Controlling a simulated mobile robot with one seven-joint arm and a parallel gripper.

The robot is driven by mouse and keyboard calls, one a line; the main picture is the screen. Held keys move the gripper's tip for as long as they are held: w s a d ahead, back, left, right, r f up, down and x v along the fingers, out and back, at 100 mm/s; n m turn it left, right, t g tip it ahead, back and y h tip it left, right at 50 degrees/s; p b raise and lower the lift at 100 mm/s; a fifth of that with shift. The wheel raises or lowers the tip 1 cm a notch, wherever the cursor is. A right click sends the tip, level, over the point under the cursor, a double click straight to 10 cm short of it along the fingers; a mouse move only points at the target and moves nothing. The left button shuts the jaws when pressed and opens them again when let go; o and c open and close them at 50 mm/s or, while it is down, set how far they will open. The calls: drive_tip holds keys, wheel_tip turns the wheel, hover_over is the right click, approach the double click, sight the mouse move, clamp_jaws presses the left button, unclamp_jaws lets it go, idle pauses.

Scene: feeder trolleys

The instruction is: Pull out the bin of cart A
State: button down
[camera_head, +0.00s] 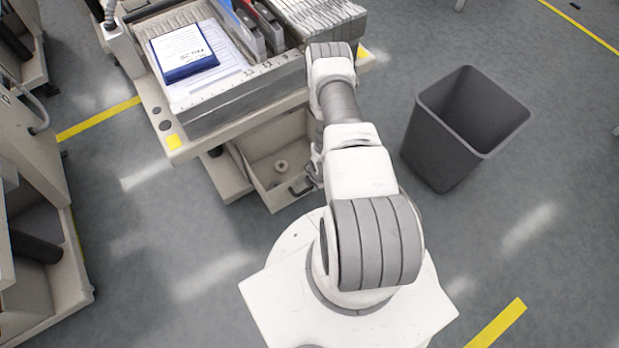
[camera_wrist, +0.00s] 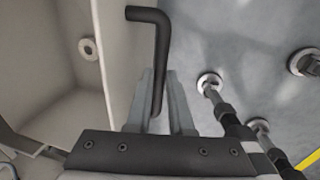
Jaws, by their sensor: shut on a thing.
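The beige bin (camera_head: 250,182) sticks out from under the trolley's top, its open inside showing. It also shows in the wrist view at the left (camera_wrist: 118,45). A small pale round object with a hole (camera_head: 282,166) lies in it. A dark bent bar handle (camera_head: 301,187) is on the bin's front. My gripper (camera_wrist: 158,78) is shut on the handle (camera_wrist: 161,50), with a grey finger on either side of the bar. In the head view my arm partly covers the handle and the gripper. No cart letter is readable.
The trolley top (camera_head: 157,112) carries a blue-edged notepad (camera_head: 185,52), papers and several upright cassettes. A grey waste bin (camera_head: 440,150) stands open on the floor to the right. Another trolley (camera_head: 40,190) stands at the left. Floor lies clear between that trolley and my base.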

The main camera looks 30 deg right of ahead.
drive_tip(key=shift+s+d, duration=0.2)
drive_tip(key=shift+s, duration=1.6)
drive_tip(key=c, duration=0.8)
unclamp_jaws()
drive_tip(key=shift+r, duration=0.1)
drive_tip(key=s+r+p, duration=0.3)
drive_tip(key=r+p, duration=0.1)
drive_tip(key=r, duration=1.3)
drive_tip(key=shift+s, duration=0.2)
